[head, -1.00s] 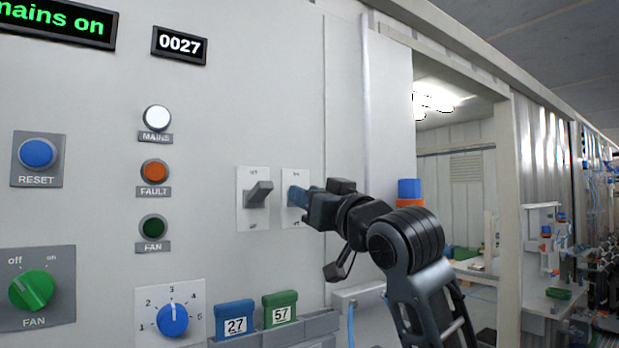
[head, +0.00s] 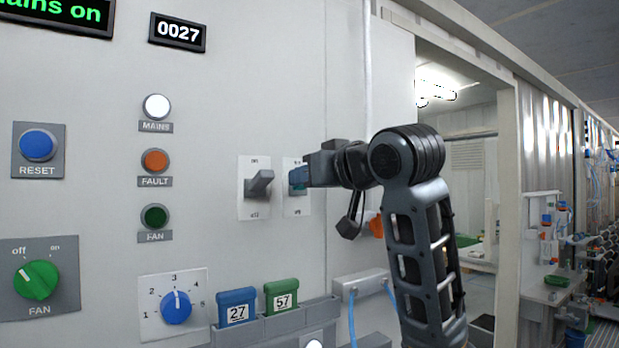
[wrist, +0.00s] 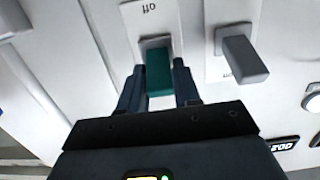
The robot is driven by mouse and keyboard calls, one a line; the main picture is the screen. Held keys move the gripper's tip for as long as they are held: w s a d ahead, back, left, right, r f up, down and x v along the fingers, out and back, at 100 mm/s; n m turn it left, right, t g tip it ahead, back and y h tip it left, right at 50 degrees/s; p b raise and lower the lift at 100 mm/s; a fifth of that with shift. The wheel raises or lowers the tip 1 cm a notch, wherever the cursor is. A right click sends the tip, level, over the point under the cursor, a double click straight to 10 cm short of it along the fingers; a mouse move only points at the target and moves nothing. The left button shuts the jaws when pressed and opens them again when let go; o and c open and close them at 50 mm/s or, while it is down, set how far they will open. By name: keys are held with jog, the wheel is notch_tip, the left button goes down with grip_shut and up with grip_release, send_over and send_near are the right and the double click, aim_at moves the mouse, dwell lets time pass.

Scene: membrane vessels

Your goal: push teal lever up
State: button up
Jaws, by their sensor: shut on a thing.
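The teal lever (wrist: 158,72) stands out from a white switch plate marked "off" at one end. In the wrist view it sits between the two blue fingers of my gripper (wrist: 158,88). In the head view my gripper (head: 299,177) reaches the plate from the right and is shut on the lever. Only a small teal part (head: 297,189) shows there, below the fingers. The fingers hide most of the lever, so its exact tilt is hard to tell.
A grey lever (head: 260,183) on its own plate is close to the left of the teal one. Below are a blue block 27 (head: 236,307) and a green block 57 (head: 281,296) in a grey rack. A blue knob (head: 176,307) and lamps are farther left.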

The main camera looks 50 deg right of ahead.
jog(key=shift+r, duration=0.1)
jog(key=o, duration=1)
jog(key=shift+c, duration=0.2)
jog(key=b+v, duration=0.1)
jog(key=v, duration=0.6)
jog(key=shift+s, duration=0.35)
jog(key=shift+a, duration=0.15)
